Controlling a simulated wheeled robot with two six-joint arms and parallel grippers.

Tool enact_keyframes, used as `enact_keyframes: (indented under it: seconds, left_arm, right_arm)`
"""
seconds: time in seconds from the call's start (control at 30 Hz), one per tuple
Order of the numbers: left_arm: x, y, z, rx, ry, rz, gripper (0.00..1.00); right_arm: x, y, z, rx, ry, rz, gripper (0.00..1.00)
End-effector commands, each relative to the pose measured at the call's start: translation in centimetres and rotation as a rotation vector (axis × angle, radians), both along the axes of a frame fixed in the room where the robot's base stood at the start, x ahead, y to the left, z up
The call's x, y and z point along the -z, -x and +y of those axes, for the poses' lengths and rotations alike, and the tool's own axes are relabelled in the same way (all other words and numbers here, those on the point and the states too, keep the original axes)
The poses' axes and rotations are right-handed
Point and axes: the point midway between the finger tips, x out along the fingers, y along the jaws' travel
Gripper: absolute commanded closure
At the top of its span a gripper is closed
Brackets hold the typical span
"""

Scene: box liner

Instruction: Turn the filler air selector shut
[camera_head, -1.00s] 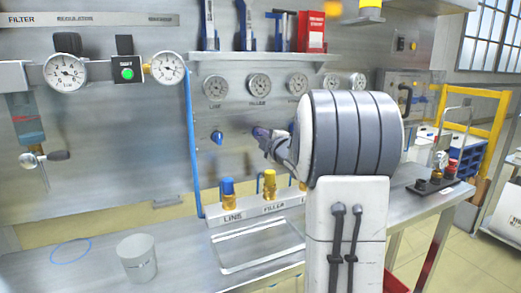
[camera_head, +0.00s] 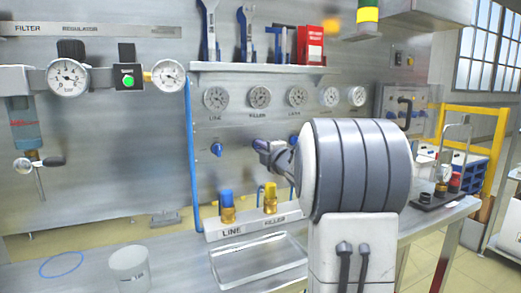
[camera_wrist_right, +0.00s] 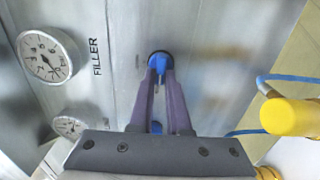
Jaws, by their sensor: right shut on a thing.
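The filler air selector (camera_wrist_right: 158,61) is a blue knob on the steel panel, beside the FILLER lettering in the right wrist view. My right gripper (camera_wrist_right: 160,77) is shut on it, with its purple fingers on either side of the blue handle. In the head view my right gripper (camera_head: 261,146) is at the panel below the FILLER gauge (camera_head: 260,97), and its fingers hide the selector. The handle's exact angle is hard to tell. My left gripper is not in view.
A similar blue knob (camera_head: 216,149) sits to the left under the LINE gauge (camera_head: 216,98). Below are a blue-topped fitting (camera_head: 227,205) and a yellow-topped fitting (camera_head: 270,197). A clear tray (camera_head: 258,262) and a white cup (camera_head: 130,270) stand on the bench.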

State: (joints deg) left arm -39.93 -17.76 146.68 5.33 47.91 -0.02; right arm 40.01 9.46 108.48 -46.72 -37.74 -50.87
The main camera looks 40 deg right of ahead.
Motion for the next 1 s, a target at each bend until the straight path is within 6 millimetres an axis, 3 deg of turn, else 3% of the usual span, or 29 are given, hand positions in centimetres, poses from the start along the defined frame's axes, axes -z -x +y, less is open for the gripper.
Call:
enact_keyframes:
  seconds: [0.03,0.1,0.47,1.0]
  left_arm:
    - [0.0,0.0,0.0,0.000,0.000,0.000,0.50]
    - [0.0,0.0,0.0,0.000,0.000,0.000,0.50]
    - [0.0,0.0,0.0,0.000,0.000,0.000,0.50]
    - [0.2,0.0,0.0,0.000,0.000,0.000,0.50]
  right_arm:
    - [0.1,0.0,0.1,-0.004,0.002,0.003,0.74]
    - [0.1,0.0,0.1,-0.003,0.001,0.002,0.55]
    - [0.1,0.4,0.1,0.000,0.000,0.001,0.55]
    - [0.0,9.2,2.2,0.001,0.001,0.001,0.55]
